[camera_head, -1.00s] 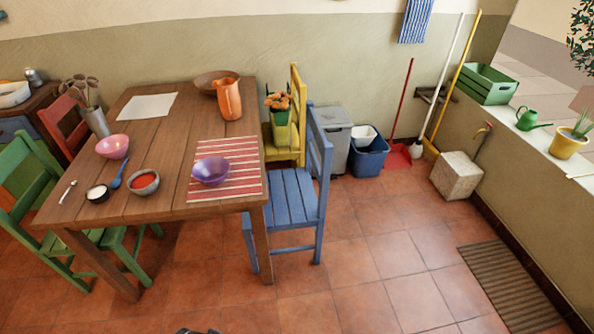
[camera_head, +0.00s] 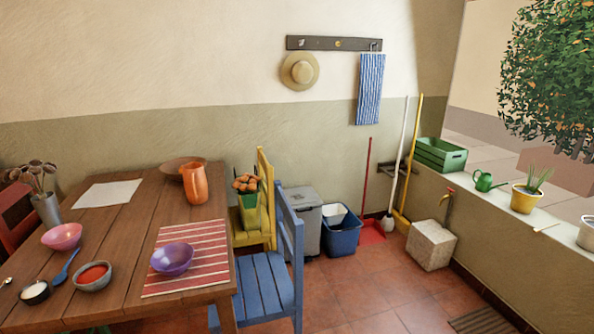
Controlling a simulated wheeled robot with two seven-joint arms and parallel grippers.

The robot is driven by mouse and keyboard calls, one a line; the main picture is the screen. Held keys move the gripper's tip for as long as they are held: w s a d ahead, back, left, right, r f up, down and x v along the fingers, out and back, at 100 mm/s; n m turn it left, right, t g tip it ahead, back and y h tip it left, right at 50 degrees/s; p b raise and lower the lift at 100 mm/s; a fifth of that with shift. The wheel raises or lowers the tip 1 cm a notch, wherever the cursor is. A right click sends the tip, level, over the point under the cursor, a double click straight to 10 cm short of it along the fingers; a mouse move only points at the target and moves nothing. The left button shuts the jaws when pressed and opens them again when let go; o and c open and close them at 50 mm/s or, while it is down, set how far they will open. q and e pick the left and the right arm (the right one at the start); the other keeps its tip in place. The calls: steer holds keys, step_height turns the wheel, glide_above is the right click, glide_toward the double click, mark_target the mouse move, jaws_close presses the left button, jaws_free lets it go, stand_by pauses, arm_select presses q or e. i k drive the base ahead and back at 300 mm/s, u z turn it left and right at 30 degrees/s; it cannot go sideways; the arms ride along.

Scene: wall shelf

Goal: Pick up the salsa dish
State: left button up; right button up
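The salsa dish (camera_head: 92,276) is a small grey bowl filled with red salsa. It stands upright on the wooden table (camera_head: 119,232), near its front edge at the lower left of the view. A blue spoon (camera_head: 66,266) lies just left of it, and a small dark cup of white content (camera_head: 35,292) stands further left. Neither of my grippers is in view.
A pink bowl (camera_head: 62,237) stands behind the dish, and a purple bowl (camera_head: 172,259) stands on a striped mat (camera_head: 205,240) to its right. An orange jug (camera_head: 194,184) stands further back. A blue chair (camera_head: 266,283) stands at the table's right side. Floor (camera_head: 375,290) is clear further right.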

mark_target(93, 277)
steer(key=u, duration=1.5)
